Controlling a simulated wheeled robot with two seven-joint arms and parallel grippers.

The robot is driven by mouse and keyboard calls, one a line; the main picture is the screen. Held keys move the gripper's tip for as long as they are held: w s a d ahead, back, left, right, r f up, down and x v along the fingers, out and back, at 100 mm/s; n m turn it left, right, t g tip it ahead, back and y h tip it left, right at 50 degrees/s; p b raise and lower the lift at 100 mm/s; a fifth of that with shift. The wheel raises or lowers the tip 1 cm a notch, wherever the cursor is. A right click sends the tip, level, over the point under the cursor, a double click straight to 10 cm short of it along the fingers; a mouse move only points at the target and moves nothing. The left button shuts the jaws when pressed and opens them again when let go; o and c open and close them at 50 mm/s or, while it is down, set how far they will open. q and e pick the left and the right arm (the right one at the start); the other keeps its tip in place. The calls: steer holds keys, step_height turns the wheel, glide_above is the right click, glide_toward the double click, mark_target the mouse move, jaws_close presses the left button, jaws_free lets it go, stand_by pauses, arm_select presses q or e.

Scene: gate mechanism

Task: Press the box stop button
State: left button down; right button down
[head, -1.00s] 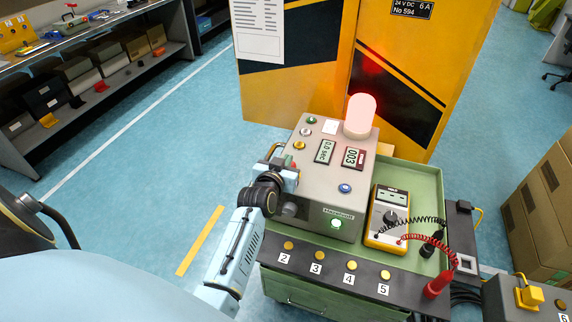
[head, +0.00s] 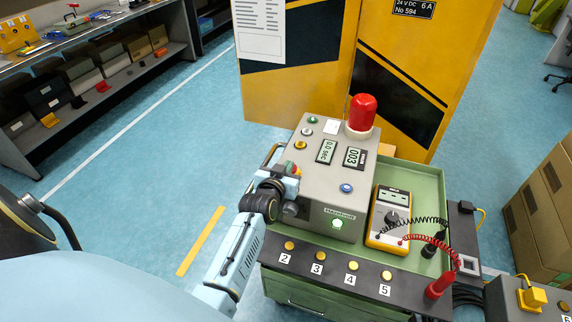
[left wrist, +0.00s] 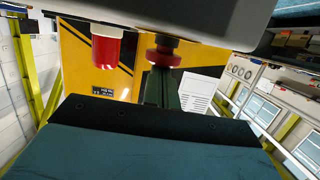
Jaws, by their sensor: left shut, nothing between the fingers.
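The grey control box (head: 318,205) stands on the green cart. In the left wrist view the red button (left wrist: 164,51) shows at the far end of the shut dark fingers (left wrist: 158,84), which look empty. I cannot tell whether the fingertips touch the button. My right gripper is not in view.
A yellow and black gate (head: 400,80) stands behind.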

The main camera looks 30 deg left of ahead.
arm_select(q)
steer(key=shift+r+p, duration=0.3)
steer(key=shift+p, duration=0.15)
steer(key=r+p, duration=0.3)
steer(key=shift+s+d+r+p, duration=0.1)
steer(key=shift+s+r+p, duration=0.25)
steer(key=shift+r+p, duration=0.05)
steer(key=v, duration=0.9)
steer(key=shift+s, duration=0.15)
